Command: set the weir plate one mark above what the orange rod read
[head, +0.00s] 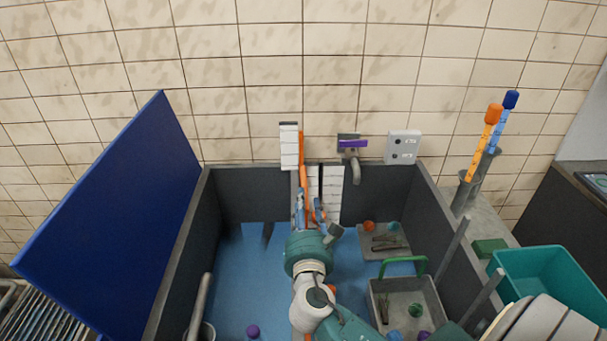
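My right gripper (311,203) reaches over the basin to its back wall. Its two fingers stand a little apart, with a small orange part showing between or behind them; I cannot tell if they hold it. An upright orange strip (302,150) rises just behind the fingers, beside white marked boards (289,147) and a dark vertical bar (321,181). I cannot tell which piece is the weir plate. The orange rod (482,147) with its orange cap stands tilted in a grey holder at right, beside a blue-capped rod (503,120). Their marks are too small to read. My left gripper is not in view.
The grey-walled basin (255,193) has a blue floor. A large blue panel (110,220) leans at left. A spout (355,168) and a grey switch box (403,147) are on the back wall. A green-handled grey basket (407,300) and a teal bin (550,282) are at right.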

